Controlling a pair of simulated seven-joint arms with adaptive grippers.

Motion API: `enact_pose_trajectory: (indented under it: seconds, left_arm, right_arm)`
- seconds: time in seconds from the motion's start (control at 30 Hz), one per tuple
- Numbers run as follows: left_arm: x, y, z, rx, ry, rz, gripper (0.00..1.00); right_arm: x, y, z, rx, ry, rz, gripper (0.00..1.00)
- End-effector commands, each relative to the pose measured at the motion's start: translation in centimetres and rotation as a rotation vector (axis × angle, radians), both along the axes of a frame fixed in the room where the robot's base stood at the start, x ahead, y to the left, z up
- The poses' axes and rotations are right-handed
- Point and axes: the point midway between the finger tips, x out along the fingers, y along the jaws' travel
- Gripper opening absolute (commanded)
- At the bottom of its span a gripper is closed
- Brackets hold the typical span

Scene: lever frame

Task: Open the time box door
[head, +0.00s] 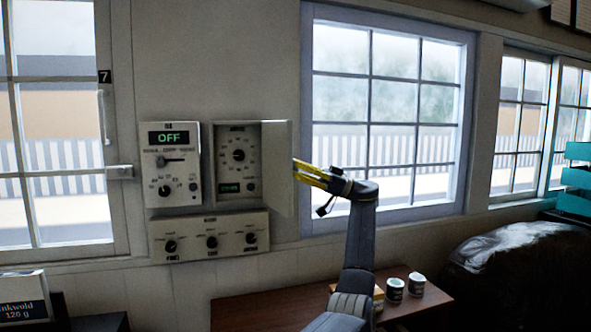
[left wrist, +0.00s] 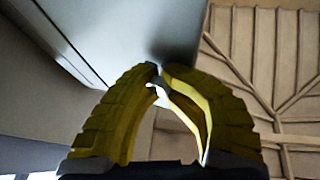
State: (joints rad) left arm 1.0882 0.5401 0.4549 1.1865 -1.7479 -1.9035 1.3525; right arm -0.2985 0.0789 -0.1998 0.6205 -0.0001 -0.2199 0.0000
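The time box (head: 222,165) is a pale wall box with a round dial and a small green display. Its door (head: 279,168) stands swung open to the right, so the dial face shows. My left gripper (head: 297,170) has yellow fingers and is at the door's right edge; in the head view the tips meet or overlap that edge. In the left wrist view the curved fingers (left wrist: 158,70) come together at the tips, with nothing visible held between them. A smooth grey panel, likely the door (left wrist: 120,30), lies just beyond the tips. My right gripper is not in view.
A box reading OFF (head: 172,163) is left of the time box. A panel with three knobs (head: 209,237) is below. A window (head: 390,115) is to the right. A brown table (head: 260,311) below carries two small cups (head: 405,287).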

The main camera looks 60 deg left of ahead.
Motion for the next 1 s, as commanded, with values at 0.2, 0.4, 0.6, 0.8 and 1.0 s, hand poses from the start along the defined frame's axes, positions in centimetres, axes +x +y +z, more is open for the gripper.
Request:
enact_pose_trajectory:
  seconds: [0.2,0.4,0.6,0.8,1.0]
  left_arm:
    - [0.62,-0.04,-0.26,-0.001,0.007,-0.016,0.00]
    - [0.60,-0.08,-0.29,-0.002,0.006,-0.013,0.16]
    - [0.34,-0.06,-0.17,-0.002,0.004,-0.007,0.39]
    - [0.23,-0.04,-0.13,-0.002,0.003,-0.004,0.45]
    - [0.61,-0.16,-0.30,-0.003,0.002,-0.004,0.45]
  right_arm:
    - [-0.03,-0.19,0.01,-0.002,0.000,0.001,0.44]
    - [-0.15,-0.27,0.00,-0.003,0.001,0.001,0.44]
    - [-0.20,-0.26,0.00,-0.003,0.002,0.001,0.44]
    - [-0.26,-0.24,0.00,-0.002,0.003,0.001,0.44]
    - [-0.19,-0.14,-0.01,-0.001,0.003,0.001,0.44]
